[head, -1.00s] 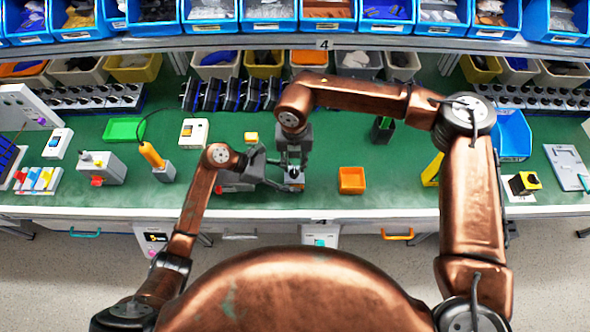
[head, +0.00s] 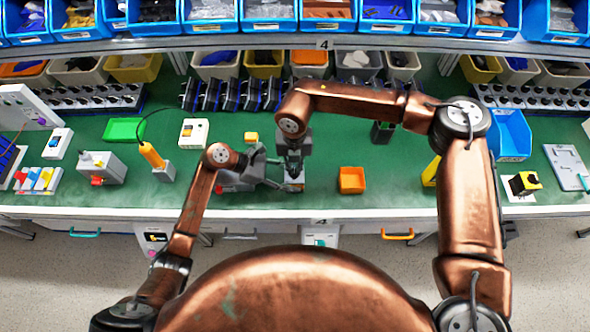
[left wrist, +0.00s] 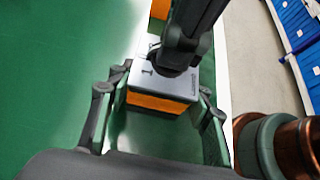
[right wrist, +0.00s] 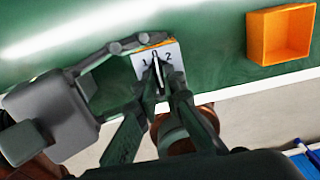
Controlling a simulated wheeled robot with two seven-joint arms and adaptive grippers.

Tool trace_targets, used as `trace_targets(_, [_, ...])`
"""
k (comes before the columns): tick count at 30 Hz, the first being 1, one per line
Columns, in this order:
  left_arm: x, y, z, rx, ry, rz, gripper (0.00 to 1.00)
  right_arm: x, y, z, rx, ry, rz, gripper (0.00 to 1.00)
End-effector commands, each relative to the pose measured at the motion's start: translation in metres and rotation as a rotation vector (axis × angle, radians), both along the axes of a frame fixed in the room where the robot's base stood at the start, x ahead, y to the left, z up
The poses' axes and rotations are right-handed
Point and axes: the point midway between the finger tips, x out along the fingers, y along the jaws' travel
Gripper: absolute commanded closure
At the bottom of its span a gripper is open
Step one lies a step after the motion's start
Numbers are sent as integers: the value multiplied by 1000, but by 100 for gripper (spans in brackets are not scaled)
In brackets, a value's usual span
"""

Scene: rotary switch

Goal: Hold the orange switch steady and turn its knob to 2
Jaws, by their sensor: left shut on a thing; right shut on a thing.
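The orange switch (left wrist: 152,102) has a light grey top plate with a 1 visible in the left wrist view. In the right wrist view its plate (right wrist: 143,68) shows the marks 1 and 2. My left gripper (left wrist: 165,90) is shut on the switch body, one finger on each side. My right gripper (right wrist: 163,88) points down over the plate, shut on the dark knob (right wrist: 156,62). The knob's tip shows between the marks; its exact setting is partly hidden by the fingers. In the head view both grippers meet at the switch (head: 295,186) near the table's front edge.
An empty orange bin (head: 351,180) stands right of the switch. The green table (head: 420,185) is clear around the orange bin.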

Motion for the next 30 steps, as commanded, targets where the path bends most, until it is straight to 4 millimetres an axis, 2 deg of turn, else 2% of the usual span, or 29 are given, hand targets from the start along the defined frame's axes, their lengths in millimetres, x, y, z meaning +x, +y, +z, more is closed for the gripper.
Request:
trace_targets(13, [0,1,-1,2,2,1,79,0,0,0,-1,0,-40,100])
trace_targets(29, [0,1,-1,3,2,1,79,0,0,0,-1,-1,-785,100])
trace_targets(30, [0,1,-1,3,2,1,79,0,0,0,-1,-1,-774,89])
